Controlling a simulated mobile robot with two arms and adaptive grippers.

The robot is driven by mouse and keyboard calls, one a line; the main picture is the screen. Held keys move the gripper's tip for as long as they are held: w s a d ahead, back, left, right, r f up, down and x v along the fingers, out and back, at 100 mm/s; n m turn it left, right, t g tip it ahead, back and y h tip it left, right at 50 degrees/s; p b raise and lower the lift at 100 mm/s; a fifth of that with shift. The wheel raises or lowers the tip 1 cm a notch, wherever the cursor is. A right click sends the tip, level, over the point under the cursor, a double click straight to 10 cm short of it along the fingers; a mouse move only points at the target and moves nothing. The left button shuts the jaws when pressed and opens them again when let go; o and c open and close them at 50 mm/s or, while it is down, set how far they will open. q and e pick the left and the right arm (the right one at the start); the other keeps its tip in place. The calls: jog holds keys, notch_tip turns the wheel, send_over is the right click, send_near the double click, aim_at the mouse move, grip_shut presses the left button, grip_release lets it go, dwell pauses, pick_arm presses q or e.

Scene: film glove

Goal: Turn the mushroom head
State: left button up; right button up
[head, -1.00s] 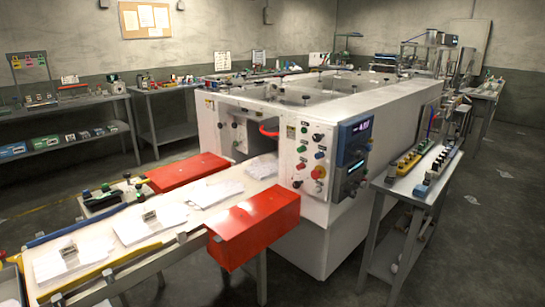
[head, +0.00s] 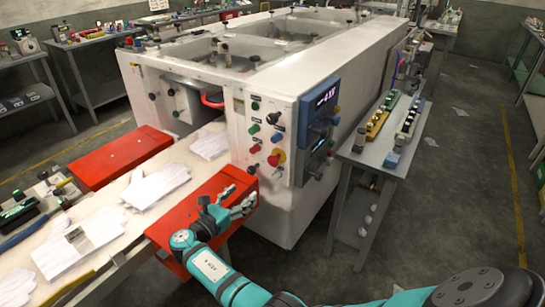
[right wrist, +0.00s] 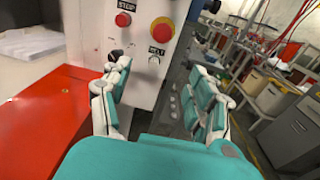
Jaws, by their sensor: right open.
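The mushroom head is a red knob on a yellow collar (head: 277,157), low on the white machine's control panel. In the right wrist view it (right wrist: 160,30) is upright above and beyond the fingers. My right gripper (head: 239,199) is open and empty, in front of and below the panel, beside the red cover. In the right wrist view its two teal and white fingers (right wrist: 158,88) are spread apart, with the mushroom head beyond the gap and not touched. My left gripper is not in view.
A smaller red button (right wrist: 123,20) and a black knob (right wrist: 115,55) sit close to the mushroom head. A blue display unit (head: 316,128) is right of it. The red cover (head: 200,208) and glove conveyor lie left. A side table (head: 375,153) stands right.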

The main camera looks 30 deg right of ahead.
aim_at(271, 161)
jog(key=shift+h, duration=0.3)
jog(key=b+x, duration=0.2)
jog(key=x, duration=0.3)
jog(key=b+x, duration=0.2)
jog(key=x, duration=0.4)
jog(key=r+b+x, duration=0.1)
jog(key=b+x, duration=0.1)
jog(key=x, duration=0.4)
jog(key=shift+r, duration=0.15)
jog(key=shift+w+d+r, duration=0.15)
jog(key=shift+w+d, duration=0.05)
jog(key=shift+d, duration=0.2)
jog(key=c, duration=1.2)
